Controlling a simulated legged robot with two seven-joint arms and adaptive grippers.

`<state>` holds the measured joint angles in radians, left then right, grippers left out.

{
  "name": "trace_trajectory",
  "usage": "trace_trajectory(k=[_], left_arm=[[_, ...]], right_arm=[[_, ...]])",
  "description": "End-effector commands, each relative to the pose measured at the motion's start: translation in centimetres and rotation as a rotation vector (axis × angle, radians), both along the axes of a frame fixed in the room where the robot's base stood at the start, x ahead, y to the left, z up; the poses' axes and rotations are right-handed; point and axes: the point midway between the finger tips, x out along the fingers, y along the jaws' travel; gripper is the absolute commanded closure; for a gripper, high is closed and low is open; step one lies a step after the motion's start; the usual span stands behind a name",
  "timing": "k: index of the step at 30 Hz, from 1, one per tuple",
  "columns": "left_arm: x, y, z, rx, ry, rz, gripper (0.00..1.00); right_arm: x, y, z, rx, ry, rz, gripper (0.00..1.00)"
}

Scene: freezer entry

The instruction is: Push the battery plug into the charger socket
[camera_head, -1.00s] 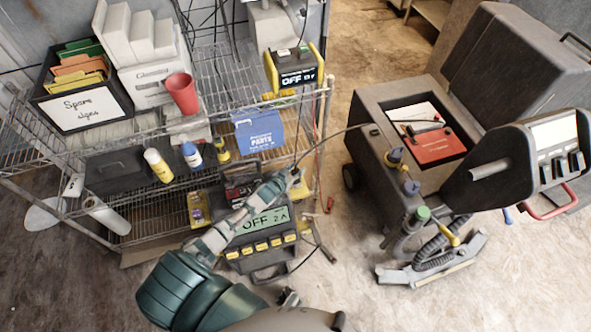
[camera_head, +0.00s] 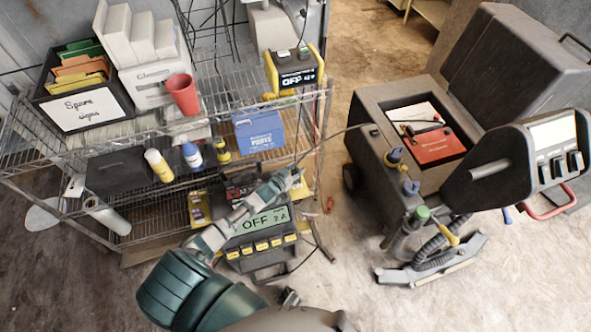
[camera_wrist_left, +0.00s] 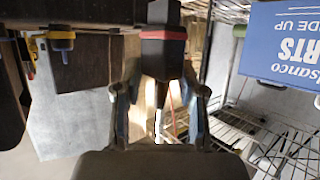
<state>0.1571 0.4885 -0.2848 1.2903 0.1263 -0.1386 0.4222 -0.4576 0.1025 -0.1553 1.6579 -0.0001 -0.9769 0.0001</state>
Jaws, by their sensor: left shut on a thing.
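My left gripper (camera_head: 296,174) is at the right end of the wire shelf, between the two chargers and beside the cable's end. In the left wrist view its fingers (camera_wrist_left: 161,100) are shut on the battery plug (camera_wrist_left: 162,52), a dark block below a red band. A thin black cable (camera_head: 345,130) runs from the floor machine's open battery bay to the gripper. A yellow and black charger (camera_head: 293,74) reading OFF stands on the upper shelf. A larger charger (camera_head: 262,222) reading OFF 2A sits below, partly behind my arm. I cannot make out the socket or whether the plug touches it. My right gripper is not in view.
The floor machine (camera_head: 385,190) stands to the right, with a red battery (camera_head: 438,146) in its bay. A blue parts box (camera_head: 259,131), bottles (camera_head: 158,165) and a red cup (camera_head: 182,94) crowd the shelf (camera_head: 215,80). Open floor lies between shelf and machine.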

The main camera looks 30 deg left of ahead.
Motion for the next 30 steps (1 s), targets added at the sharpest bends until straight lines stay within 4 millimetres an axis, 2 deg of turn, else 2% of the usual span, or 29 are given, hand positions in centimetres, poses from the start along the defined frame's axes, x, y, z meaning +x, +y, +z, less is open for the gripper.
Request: trace_trajectory(k=[14,30], left_arm=[[0.01,0.00,0.07,0.000,0.000,-0.005,1.00],[-0.02,-0.01,-0.62,0.000,0.001,-0.005,1.00]], right_arm=[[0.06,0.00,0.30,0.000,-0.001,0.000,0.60],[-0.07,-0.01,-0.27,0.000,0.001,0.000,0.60]])
